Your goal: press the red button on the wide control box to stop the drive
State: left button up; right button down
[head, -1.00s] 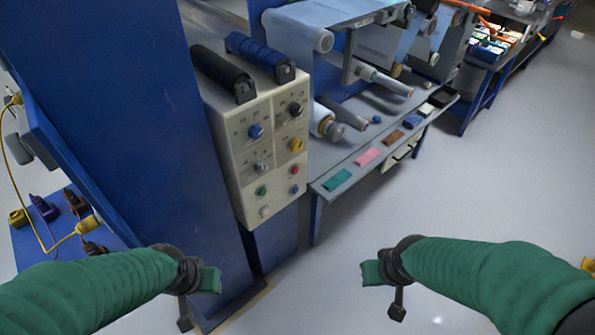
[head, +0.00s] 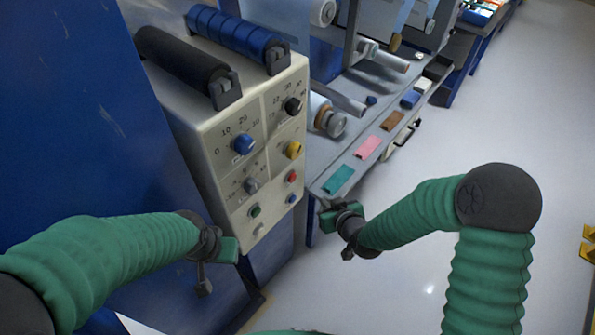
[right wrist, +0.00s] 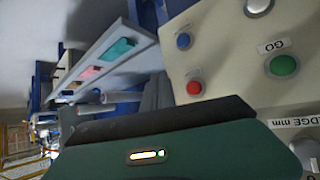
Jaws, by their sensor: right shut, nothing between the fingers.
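The wide cream control box (head: 205,120) stands in front of me, with knobs and small buttons on its face. The red button (head: 291,176) is at the right of the panel, below a yellow knob and above a blue button (head: 291,198).
Two rollers, one black (head: 180,60) and one blue (head: 235,35), lie on top of the box. Behind it is a grey shelf (head: 330,160) with coloured blocks. A blue panel (head: 80,130) is on the left.

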aim_at(293, 178)
pick_arm(q)
jog(key=shift+s+d, duration=0.25)
jog(key=shift+d, duration=0.05)
pick_arm(e)
jog(key=w+a, duration=0.5)
jog(key=a, duration=0.1)
jog(key=shift+a+r, duration=0.2)
jog(key=shift+a, duration=0.15)
pick_arm(q)
jog(key=shift+a+f, duration=0.1)
jog(key=shift+a, duration=0.05)
pick_arm(e)
jog(key=shift+a, duration=0.15)
dwell(1.6)
jog(key=shift+w+a, duration=0.15)
jog(key=shift+a, duration=0.15)
